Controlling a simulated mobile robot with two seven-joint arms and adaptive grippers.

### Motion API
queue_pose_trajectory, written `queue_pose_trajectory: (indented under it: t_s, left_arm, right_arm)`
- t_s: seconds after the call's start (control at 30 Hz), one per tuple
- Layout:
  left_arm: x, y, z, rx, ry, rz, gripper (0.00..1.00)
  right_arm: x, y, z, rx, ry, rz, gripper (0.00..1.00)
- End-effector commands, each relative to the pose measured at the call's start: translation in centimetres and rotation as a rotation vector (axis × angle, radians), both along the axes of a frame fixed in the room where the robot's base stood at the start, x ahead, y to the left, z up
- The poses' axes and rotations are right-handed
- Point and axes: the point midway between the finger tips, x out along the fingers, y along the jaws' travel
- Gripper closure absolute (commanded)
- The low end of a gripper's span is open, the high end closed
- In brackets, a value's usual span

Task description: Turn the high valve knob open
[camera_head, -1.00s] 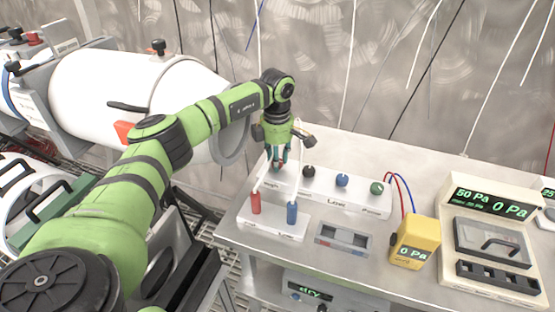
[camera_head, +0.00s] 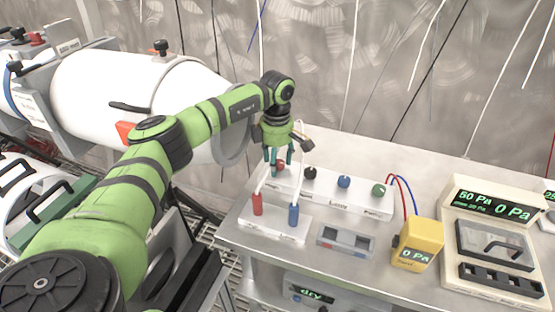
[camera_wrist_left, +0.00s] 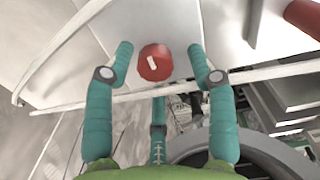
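The white valve block (camera_head: 355,202) stands on the bench with a row of knobs on top. Its leftmost knob is red (camera_head: 281,164). In the left wrist view the red knob (camera_wrist_left: 155,63) has a white mark on its face. It sits between the tips of two teal fingers, with gaps on both sides. My left gripper (camera_head: 278,158) points down at the left end of the block, its fingers spread and empty. Its fingers also show in the left wrist view (camera_wrist_left: 160,60). Whether the fingertips reach down beside the knob is unclear. The right gripper is not visible.
Black (camera_head: 310,173), blue (camera_head: 344,182) and green (camera_head: 378,190) knobs follow to the right. A white block with red (camera_head: 257,204) and blue (camera_head: 293,215) plugs and upright white leads stands in front. A yellow meter (camera_head: 418,243) and pressure display (camera_head: 497,206) stand farther right.

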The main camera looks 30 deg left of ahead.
Motion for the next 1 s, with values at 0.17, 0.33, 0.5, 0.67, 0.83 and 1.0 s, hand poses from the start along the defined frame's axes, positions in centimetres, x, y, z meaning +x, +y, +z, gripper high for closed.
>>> queue_pose_trajectory:
  t_s: [0.17, 0.33, 0.5, 0.67, 0.83, 1.0]
  left_arm:
    - [0.2, -0.2, 0.3, -0.003, -0.006, -0.002, 0.44]
    - [0.3, -0.2, 2.1, -0.004, -0.010, -0.002, 0.44]
    - [0.2, -0.1, 5.7, -0.002, -0.010, -0.001, 0.44]
    - [0.2, 0.0, 8.9, -0.003, -0.007, 0.000, 0.44]
    - [0.1, 0.0, 11.2, -0.002, -0.004, 0.000, 0.44]
    - [0.1, 0.1, 12.1, -0.002, -0.003, 0.000, 0.44]
  right_arm:
    - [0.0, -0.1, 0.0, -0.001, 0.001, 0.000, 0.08]
    - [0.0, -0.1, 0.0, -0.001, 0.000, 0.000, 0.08]
    - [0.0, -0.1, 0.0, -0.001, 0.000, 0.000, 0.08]
    - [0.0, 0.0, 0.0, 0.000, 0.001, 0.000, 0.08]
    - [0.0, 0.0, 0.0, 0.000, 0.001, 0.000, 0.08]
    - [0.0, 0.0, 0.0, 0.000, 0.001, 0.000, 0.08]
